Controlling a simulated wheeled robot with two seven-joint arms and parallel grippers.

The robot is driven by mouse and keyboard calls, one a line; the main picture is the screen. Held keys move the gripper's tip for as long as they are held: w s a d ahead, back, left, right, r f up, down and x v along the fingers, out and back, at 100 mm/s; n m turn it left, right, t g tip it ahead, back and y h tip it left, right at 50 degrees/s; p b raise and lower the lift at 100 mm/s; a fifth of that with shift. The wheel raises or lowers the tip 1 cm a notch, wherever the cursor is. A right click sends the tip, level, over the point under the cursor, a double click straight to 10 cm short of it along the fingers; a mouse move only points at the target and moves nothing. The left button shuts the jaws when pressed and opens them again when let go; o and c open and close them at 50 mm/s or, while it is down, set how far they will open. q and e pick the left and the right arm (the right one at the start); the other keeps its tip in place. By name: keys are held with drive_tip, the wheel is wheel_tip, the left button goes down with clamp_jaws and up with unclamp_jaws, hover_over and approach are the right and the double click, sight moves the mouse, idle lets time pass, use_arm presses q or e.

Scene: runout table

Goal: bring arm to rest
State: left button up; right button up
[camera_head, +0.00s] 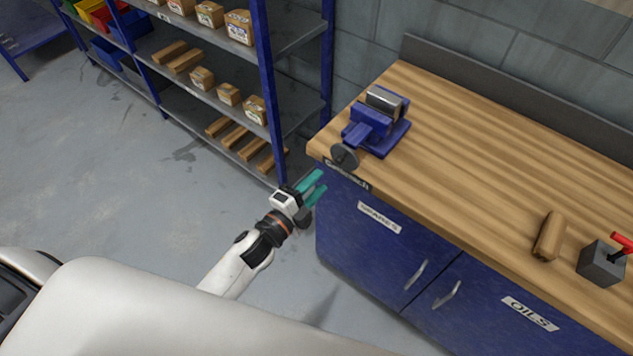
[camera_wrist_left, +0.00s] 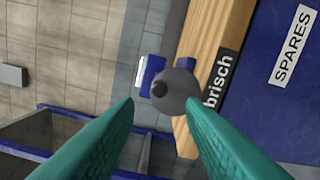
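My left gripper (camera_head: 312,188) has teal fingers and is in the head view, in front of the left end of the workbench, beside the blue cabinet's corner. Its fingers are apart with nothing between them. In the left wrist view the two teal fingers (camera_wrist_left: 160,112) also stand apart and empty. Beyond them are the grey round end of the vise handle (camera_wrist_left: 177,90) and the bench's wooden edge. My right gripper is not in view.
The wooden workbench (camera_head: 470,150) carries a blue vise (camera_head: 372,130), a brown roll-shaped object (camera_head: 549,236) and a grey box with a red lever (camera_head: 601,263). A blue-framed shelf (camera_head: 262,70) with boxes and wooden blocks stands behind. The floor (camera_head: 120,200) at left is clear.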

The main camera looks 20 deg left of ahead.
use_arm(q)
drive_tip(key=s+a+f+n+g+y+b, duration=0.1)
drive_tip(key=s+a+f+n+g, duration=0.2)
drive_tip(key=f, duration=0.7)
drive_tip(key=s+a+f+n+g+y+b, duration=0.1)
drive_tip(key=s+f+n+g+y, duration=0.3)
drive_tip(key=f, duration=0.6)
drive_tip(key=s+a+f+n+h+b, duration=0.15)
drive_tip(key=s+f, duration=0.25)
drive_tip(key=f, duration=0.7)
drive_tip(key=s+a+f+n+g+y, duration=0.1)
drive_tip(key=s+f+n+g, duration=0.1)
drive_tip(key=s+f, duration=0.3)
drive_tip(key=s+a+f+n+g, duration=0.1)
drive_tip(key=s+f+n+g, duration=0.2)
drive_tip(key=s, duration=1.1)
drive_tip(key=s+a+f+n+g+y+b, duration=0.1)
drive_tip(key=s+f+n+g, duration=0.2)
drive_tip(key=s+f, duration=0.6)
drive_tip(key=shift+s+a+f+g+y, duration=0.15)
drive_tip(key=shift+s+f+g+y, duration=0.05)
drive_tip(key=shift+s+g+y, duration=0.25)
drive_tip(key=shift+w, duration=0.1)
